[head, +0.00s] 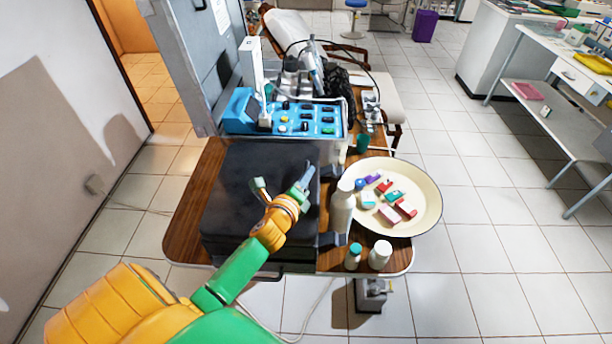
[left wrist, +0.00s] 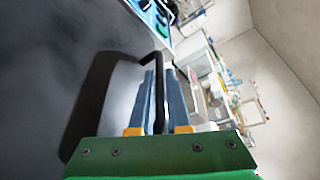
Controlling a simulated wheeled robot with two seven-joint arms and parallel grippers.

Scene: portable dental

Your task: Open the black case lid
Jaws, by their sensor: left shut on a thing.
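The black case (head: 235,190) lies on the brown wooden table, and its lid looks flat and shut. In the left wrist view its dark top (left wrist: 60,60) fills the left side. My left gripper (head: 307,172) is over the right part of the case top. The left wrist view shows its two grey-blue fingers (left wrist: 164,95) shut on a thin black bent handle (left wrist: 158,78), which casts a shadow on the case top. In the head view the handle is hidden or too dark to make out. My right gripper is in neither view.
A blue control unit (head: 290,118) stands behind the case. A white bottle (head: 342,208), two small bottles (head: 379,255) and a cream tray (head: 428,215) with several small boxes stand to its right. A narrow strip of table (head: 190,215) is bare at left.

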